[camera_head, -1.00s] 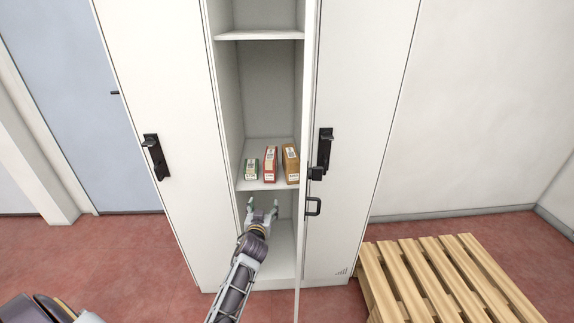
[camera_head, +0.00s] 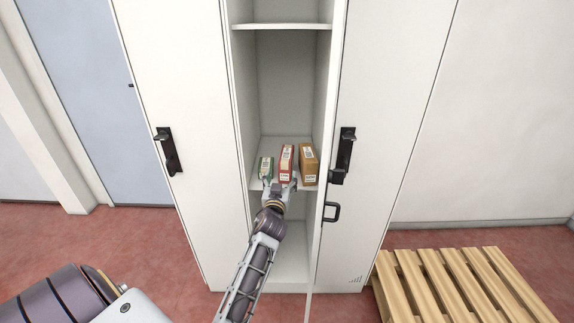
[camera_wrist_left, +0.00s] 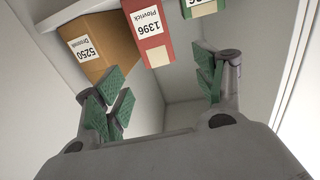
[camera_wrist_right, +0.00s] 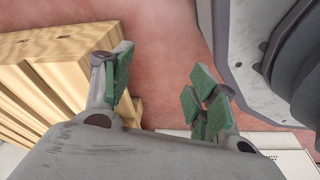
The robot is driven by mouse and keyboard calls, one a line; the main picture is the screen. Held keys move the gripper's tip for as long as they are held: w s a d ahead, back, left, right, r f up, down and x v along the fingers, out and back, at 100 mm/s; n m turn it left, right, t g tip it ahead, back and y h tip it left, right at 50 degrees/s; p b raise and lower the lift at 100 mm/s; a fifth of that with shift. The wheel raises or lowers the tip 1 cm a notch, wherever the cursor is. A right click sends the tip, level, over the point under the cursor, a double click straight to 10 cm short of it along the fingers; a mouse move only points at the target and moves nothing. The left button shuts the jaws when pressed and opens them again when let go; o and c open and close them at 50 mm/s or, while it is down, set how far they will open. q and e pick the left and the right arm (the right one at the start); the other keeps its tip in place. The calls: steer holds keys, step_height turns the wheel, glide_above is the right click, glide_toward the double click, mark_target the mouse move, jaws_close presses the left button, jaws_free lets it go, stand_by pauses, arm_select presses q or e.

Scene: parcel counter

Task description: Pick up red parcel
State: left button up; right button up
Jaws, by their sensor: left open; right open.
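The red parcel (camera_head: 287,161) stands upright on a locker shelf, between a green-and-white parcel (camera_head: 266,167) on its left and a brown parcel (camera_head: 308,165) on its right. In the left wrist view the red parcel (camera_wrist_left: 147,32) carries a label reading 1396. My left gripper (camera_head: 279,184) is open and empty at the shelf's front edge, just in front of the parcels. In its wrist view the fingers (camera_wrist_left: 162,88) are spread apart, with the red parcel beyond the gap between them. My right gripper (camera_wrist_right: 160,88) is open and empty over the red floor.
The locker compartment has narrow side walls and a shelf (camera_head: 282,27) above. An open door with a black handle (camera_head: 331,212) stands at its right side. A wooden pallet (camera_head: 455,285) lies on the floor at the right. The brown parcel (camera_wrist_left: 92,45) is close beside the red one.

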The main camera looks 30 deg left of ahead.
mark_target(284, 166)
arm_select(q)
steer(key=shift+x, duration=3.95)
steer(key=shift+w+a, duration=0.1)
steer(key=shift+w, duration=0.05)
arm_select(e)
steer(key=shift+w+a+r, duration=0.2)
steer(key=shift+a+r, duration=0.05)
steer(key=shift+r, duration=0.1)
steer(key=shift+s+f, duration=0.1)
steer(key=shift+s, duration=0.15)
arm_select(q)
steer(key=shift+w, duration=0.15)
steer(key=shift+x, duration=0.8)
steer(key=shift+b+x, duration=0.3)
steer(key=shift+x, duration=1.05)
steer(key=shift+w, duration=0.35)
arm_select(e)
steer(key=shift+w+a+r, duration=0.15)
steer(key=shift+w+r, duration=0.4)
steer(key=shift+w, duration=0.1)
